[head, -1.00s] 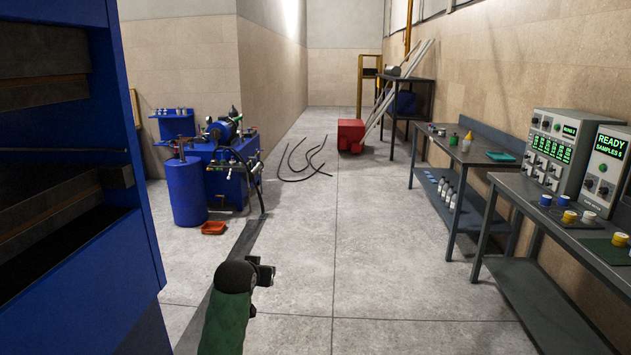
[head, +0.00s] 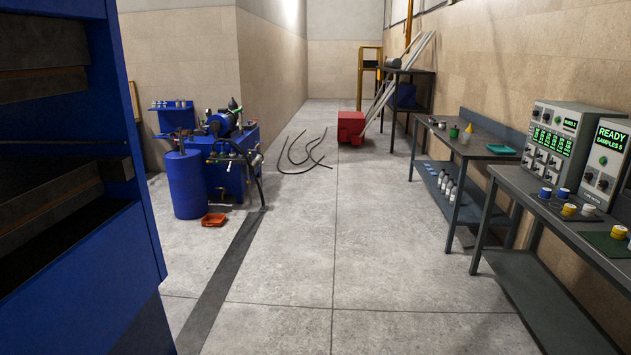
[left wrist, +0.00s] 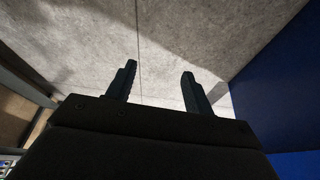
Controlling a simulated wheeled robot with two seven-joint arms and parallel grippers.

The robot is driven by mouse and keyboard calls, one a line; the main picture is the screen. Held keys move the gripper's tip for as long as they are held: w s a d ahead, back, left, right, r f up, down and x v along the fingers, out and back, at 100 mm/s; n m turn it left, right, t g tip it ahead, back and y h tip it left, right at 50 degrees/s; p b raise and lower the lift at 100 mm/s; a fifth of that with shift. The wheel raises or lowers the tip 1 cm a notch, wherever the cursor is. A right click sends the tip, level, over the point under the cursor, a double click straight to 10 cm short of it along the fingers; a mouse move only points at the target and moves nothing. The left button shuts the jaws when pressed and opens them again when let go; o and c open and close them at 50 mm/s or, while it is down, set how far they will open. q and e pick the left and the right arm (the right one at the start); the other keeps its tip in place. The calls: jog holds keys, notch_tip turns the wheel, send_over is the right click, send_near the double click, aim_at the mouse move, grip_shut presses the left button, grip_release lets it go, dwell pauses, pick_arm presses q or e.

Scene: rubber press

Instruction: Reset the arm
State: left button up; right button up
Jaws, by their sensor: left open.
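My left gripper (left wrist: 158,88) shows in the left wrist view with its two dark fingers spread apart. Nothing is between them; bare grey floor lies beyond. A blue surface fills the right side of that view. Neither of my arms shows in the head view, and my right gripper is in no view.
The blue press (head: 140,190) stands close at the left in the head view. A blue pump unit (head: 235,165) with a red tray (head: 213,220) is beyond it. Benches (head: 560,215) line the right. Black hoses (head: 300,155) lie on the floor; the middle floor is clear.

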pick_arm(q)
jog(key=s+f+g, duration=0.1)
jog(key=s+f, duration=0.3)
jog(key=s, duration=0.4)
jog(key=s+f+g, duration=0.1)
jog(key=s+f, duration=0.3)
jog(key=s, duration=0.5)
jog(key=shift+a+g, duration=0.2)
jog(key=shift+g, duration=0.1)
